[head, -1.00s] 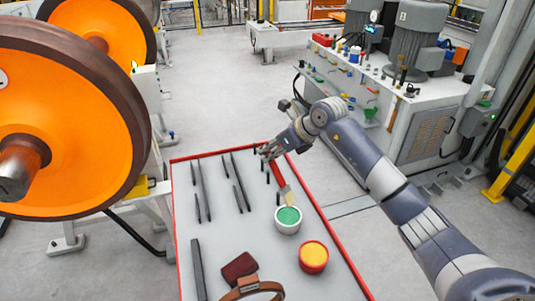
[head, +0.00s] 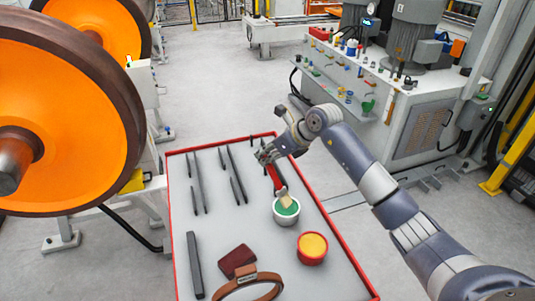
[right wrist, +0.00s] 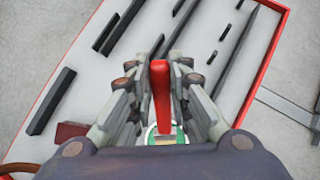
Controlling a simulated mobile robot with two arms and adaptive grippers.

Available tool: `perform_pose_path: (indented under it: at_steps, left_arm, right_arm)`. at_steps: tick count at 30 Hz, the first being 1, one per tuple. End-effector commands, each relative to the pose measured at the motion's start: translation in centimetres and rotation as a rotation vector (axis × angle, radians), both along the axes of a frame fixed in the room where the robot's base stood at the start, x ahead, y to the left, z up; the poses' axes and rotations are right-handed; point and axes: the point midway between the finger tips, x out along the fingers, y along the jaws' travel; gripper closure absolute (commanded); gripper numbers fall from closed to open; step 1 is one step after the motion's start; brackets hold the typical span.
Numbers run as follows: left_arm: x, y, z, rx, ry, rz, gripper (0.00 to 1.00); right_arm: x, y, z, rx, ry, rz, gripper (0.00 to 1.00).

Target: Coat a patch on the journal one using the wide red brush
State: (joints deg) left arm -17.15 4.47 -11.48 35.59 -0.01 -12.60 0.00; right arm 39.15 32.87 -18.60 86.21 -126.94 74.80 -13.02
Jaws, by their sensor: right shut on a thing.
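My right gripper (head: 267,155) is shut on the red handle of the wide brush (head: 275,179), which tilts down over the table. The handle also shows between the fingers in the right wrist view (right wrist: 160,95). The pale bristles overlap the green contents of a white pot (head: 286,213); I cannot tell how deep they reach. In the wrist view the pot (right wrist: 153,139) is mostly hidden behind the gripper. A bare metal axle end, the journal (head: 14,162), sticks out of the orange wheel at the far left. No label on it is readable. My left gripper is out of view.
The red-edged table (head: 220,235) also holds a red pot with yellow contents (head: 312,248), several dark bars (head: 194,265), a brown pad (head: 237,260) and a brown strap (head: 262,291). The orange wheel (head: 65,120) stands left of the table. Floor is clear behind the table.

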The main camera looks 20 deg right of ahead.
Motion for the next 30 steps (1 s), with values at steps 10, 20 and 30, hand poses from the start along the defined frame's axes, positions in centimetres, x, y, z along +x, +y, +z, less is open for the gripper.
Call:
perform_pose_path:
  at_steps: [10, 20, 30]
  left_arm:
    - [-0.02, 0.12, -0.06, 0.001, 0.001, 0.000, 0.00]
    - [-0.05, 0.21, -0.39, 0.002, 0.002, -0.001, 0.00]
    - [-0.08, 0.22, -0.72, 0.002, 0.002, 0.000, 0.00]
  right_arm:
    - [0.01, -0.01, -0.02, 0.000, 0.000, 0.000, 1.00]
    - [0.01, 0.00, -0.43, 0.000, 0.000, 0.000, 1.00]
    - [0.01, -0.01, -0.85, 0.000, 0.000, 0.000, 1.00]
